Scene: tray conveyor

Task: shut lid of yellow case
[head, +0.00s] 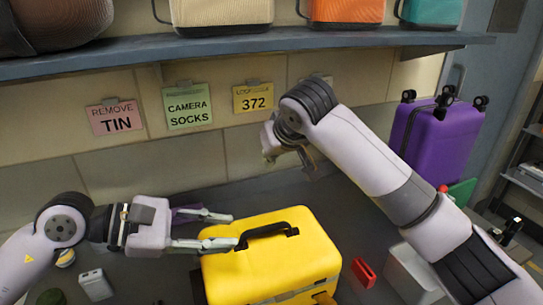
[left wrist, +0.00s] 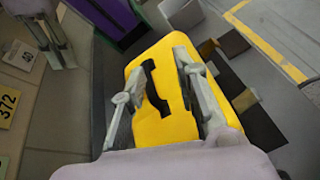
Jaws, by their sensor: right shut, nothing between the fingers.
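The yellow case (head: 290,245) stands on the dark surface at the lower middle of the head view, with a black handle (head: 262,235) on its top. Its lid looks down over the body, but I cannot tell whether it is fully shut. My left gripper (head: 234,230) is open at the case's left edge, its fingertips near the handle. In the left wrist view, the open left gripper (left wrist: 157,65) has its fingers on either side of the handle (left wrist: 153,90), over the yellow case (left wrist: 155,127); contact is unclear. My right gripper (head: 303,160) is shut and empty, raised behind the case near the wall.
A red item (head: 363,272) and a pale bin (head: 412,268) lie right of the case. A purple suitcase (head: 433,140) stands at the back right. A small white box (head: 95,284) is at the lower left. A shelf (head: 220,48) with bags runs above the wall signs.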

